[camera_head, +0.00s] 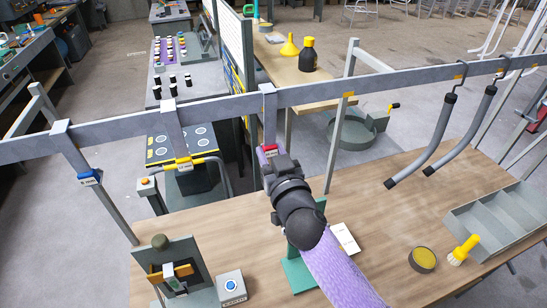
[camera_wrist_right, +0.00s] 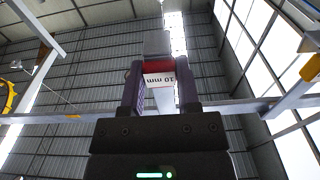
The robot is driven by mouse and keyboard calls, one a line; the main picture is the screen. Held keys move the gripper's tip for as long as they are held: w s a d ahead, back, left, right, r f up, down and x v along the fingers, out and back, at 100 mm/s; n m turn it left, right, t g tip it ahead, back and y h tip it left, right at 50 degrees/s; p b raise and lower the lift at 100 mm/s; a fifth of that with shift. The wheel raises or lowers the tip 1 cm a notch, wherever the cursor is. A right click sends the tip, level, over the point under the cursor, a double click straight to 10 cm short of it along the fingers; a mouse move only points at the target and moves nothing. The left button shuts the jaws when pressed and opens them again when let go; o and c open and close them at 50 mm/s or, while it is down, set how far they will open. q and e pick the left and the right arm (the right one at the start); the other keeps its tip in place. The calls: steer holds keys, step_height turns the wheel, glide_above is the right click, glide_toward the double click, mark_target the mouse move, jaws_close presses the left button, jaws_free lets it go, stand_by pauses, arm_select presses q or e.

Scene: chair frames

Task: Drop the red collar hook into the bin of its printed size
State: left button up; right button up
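The red collar hook (camera_head: 270,131) is a grey strap hung over the long grey rail, with a red collar at its lower end. My right gripper (camera_head: 271,157) is at that collar from below. The strap still shows over the rail. A grey divided bin tray (camera_head: 500,218) stands at the table's right; its printed sizes cannot be read. My left gripper is not in view.
A yellow collar hook (camera_head: 182,163) and a blue collar hook (camera_head: 88,178) hang left along the rail (camera_head: 220,108). Two grey curved hooks hang at right. A brush (camera_head: 463,250) and a round tin (camera_head: 423,260) stand before the tray. The wooden table's middle right is clear.

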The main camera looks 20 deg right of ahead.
mark_target(270, 142)
jaws_close()
steer(key=shift+w+r+p, duration=0.1)
steer(key=shift+r+p, duration=1)
steer(key=shift+r, duration=0.1)
stand_by(0.4)
steer(key=shift+s+p, duration=0.3)
steer(key=shift+s, duration=1.2)
